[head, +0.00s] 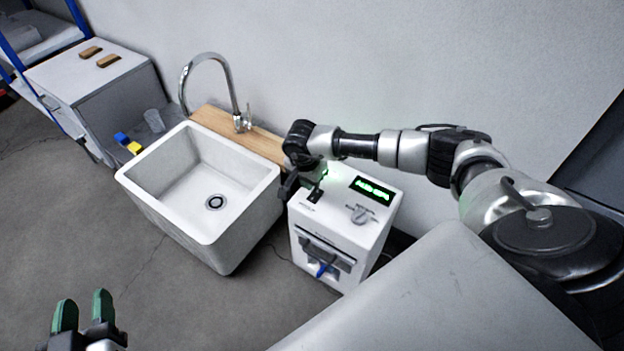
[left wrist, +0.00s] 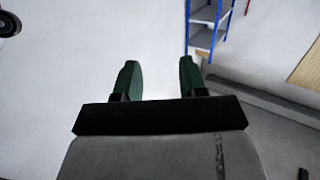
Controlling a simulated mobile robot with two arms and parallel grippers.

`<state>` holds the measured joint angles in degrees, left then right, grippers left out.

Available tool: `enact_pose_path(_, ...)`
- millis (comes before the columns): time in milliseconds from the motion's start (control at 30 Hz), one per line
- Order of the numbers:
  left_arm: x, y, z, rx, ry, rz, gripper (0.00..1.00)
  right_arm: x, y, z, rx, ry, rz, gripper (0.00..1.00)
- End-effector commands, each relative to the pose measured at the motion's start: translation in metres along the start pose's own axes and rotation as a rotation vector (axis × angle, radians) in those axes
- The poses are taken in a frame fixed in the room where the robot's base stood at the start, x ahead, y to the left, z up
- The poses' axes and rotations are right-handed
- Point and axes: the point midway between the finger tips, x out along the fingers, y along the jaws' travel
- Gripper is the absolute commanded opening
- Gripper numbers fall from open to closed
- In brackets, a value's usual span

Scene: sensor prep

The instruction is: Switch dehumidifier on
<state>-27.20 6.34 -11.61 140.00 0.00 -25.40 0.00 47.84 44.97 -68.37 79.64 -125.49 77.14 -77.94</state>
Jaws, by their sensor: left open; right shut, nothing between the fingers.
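The dehumidifier (head: 340,235) is a white box right of the sink. Its top has a lit green display (head: 372,189), a grey knob (head: 362,214) and a small black switch (head: 315,195). My right gripper (head: 290,190) is shut and empty at the top's left edge, close to the switch. A small green glow shows beside it. I cannot tell whether the fingers touch the switch, or which way it is set. My left gripper (head: 82,314) is open and empty, low at the left, far from the dehumidifier. Its green fingertips also show in the left wrist view (left wrist: 157,80).
A white sink (head: 150,196) with a chrome faucet (head: 205,62) stands left of the dehumidifier. A grey cabinet (head: 70,66) holds brown blocks. A grey surface (head: 430,295) fills the lower right. Floor is clear in front of the sink.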

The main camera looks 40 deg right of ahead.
Motion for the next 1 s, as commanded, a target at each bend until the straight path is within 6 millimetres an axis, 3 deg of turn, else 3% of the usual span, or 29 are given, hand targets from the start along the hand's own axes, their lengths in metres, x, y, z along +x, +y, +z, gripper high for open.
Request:
enact_pose_path(600,-0.017,-0.008,0.041,0.003,-0.342,-0.020,0.42,-0.019,0.000,-0.003,0.000,0.000,0.000,0.00)
enact_pose_path(1000,-0.018,-0.008,0.043,0.003,-0.353,-0.021,0.42,-0.019,0.000,-0.003,0.000,0.000,0.000,0.00)
